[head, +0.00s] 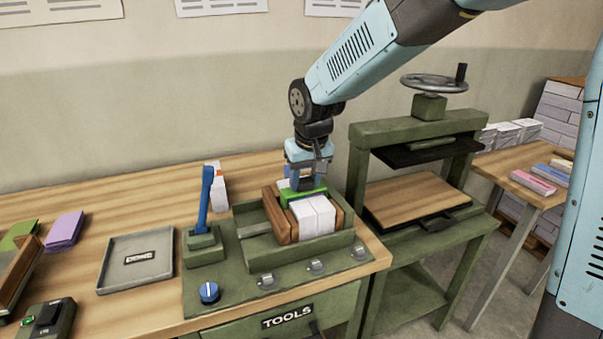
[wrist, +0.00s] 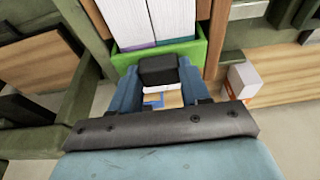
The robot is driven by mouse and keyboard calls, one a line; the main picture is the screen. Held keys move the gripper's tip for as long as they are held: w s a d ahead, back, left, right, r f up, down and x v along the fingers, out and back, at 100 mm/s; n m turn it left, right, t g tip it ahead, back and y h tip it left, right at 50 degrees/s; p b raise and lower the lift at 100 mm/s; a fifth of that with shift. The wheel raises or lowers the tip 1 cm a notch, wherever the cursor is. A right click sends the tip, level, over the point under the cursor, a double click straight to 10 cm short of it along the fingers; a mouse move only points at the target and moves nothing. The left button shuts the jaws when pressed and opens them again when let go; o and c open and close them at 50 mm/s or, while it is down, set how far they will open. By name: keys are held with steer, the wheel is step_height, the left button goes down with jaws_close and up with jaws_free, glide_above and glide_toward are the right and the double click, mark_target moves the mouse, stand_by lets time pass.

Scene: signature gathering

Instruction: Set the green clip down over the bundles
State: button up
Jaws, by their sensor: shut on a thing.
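The green clip (head: 301,195) is in my gripper (head: 305,180), at the back end of the paper bundles. In the wrist view the clip (wrist: 158,54) spans the ends of two white bundles (wrist: 150,22) lying side by side, with coloured lower edges, purple and teal. My gripper (wrist: 158,75) is shut on the clip's middle part. The bundles (head: 312,217) lie between brown wooden blocks (head: 279,214) in the green tray-like fixture (head: 255,255). The head view shows the clip at the bundles' far end; whether it is fully seated on them I cannot tell.
A grey tray marked DONE (head: 110,275) lies further left. A green press (head: 415,170) with a handwheel stands close on the right.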

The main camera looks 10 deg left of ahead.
steer(key=shift+f, duration=0.3)
stand_by(0.5)
steer(key=o, duration=1.1)
steer(key=shift+o, duration=0.2)
steer(key=v, duration=1.3)
steer(key=s+d+r+m+t, duration=0.1)
steer(key=s+d+m, duration=0.1)
steer(key=d, duration=0.8)
steer(key=s+d+r+m+t, duration=0.1)
steer(key=s+d, duration=0.1)
steer(key=d, duration=0.9)
steer(key=s+d+f+m+t+h, duration=0.1)
steer(key=s+d+f+m, duration=0.2)
steer(key=s+d, duration=0.8)
steer(key=shift+d+h, duration=0.25)
steer(key=shift+h, duration=0.05)
